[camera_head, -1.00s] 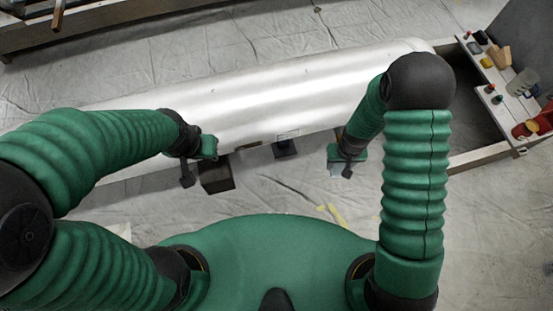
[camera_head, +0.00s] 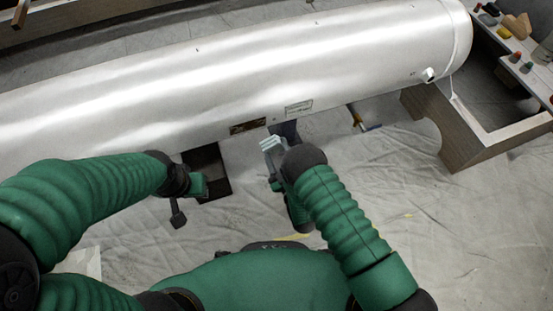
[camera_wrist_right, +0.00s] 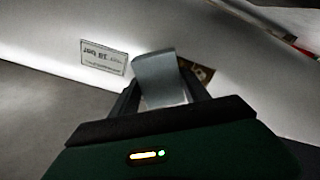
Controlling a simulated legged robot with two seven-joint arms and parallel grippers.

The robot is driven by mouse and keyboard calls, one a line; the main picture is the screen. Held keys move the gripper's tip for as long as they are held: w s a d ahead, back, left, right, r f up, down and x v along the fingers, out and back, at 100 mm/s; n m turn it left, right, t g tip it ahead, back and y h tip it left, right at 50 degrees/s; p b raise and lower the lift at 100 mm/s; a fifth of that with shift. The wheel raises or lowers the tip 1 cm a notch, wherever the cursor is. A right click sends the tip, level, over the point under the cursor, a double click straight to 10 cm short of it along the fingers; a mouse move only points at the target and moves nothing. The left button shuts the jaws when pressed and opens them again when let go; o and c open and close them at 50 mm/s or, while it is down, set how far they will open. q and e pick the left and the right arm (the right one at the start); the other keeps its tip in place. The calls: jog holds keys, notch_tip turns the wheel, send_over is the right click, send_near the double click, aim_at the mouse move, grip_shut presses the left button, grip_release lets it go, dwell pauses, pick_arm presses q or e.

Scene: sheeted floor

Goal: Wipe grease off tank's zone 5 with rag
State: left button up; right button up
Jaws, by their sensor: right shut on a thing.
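The tank (camera_head: 330,65) is a long silver-white cylinder lying across the camera_head view. A small label plate (camera_head: 298,108) and a brown patch (camera_head: 247,127) are on its near lower side. Both also show in the wrist view, the plate (camera_wrist_right: 102,58) left and the patch (camera_wrist_right: 203,73) right behind the rag; I cannot tell which zone this is. My right gripper (camera_head: 272,160) is shut on the pale blue-grey rag (camera_wrist_right: 160,76), close to the tank; contact is unclear. My left gripper (camera_head: 188,196) hangs in front of the tank, its jaw opening unclear.
A wooden cradle (camera_head: 468,140) supports the tank's right end. A white shelf with several small items (camera_head: 515,55) is at the right edge. A fitting (camera_head: 429,75) juts from the tank's right end. Wrinkled sheet floor (camera_head: 400,185) is open in front.

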aim_at(267, 121)
jog(key=shift+w+d+r, duration=0.1)
jog(key=shift+w, duration=0.15)
jog(key=b+x, duration=0.2)
jog(key=x, duration=0.3)
jog(key=shift+w+r, duration=0.1)
jog(key=shift+w, duration=0.1)
jog(key=shift+d, duration=0.1)
jog(key=shift+x, duration=0.85)
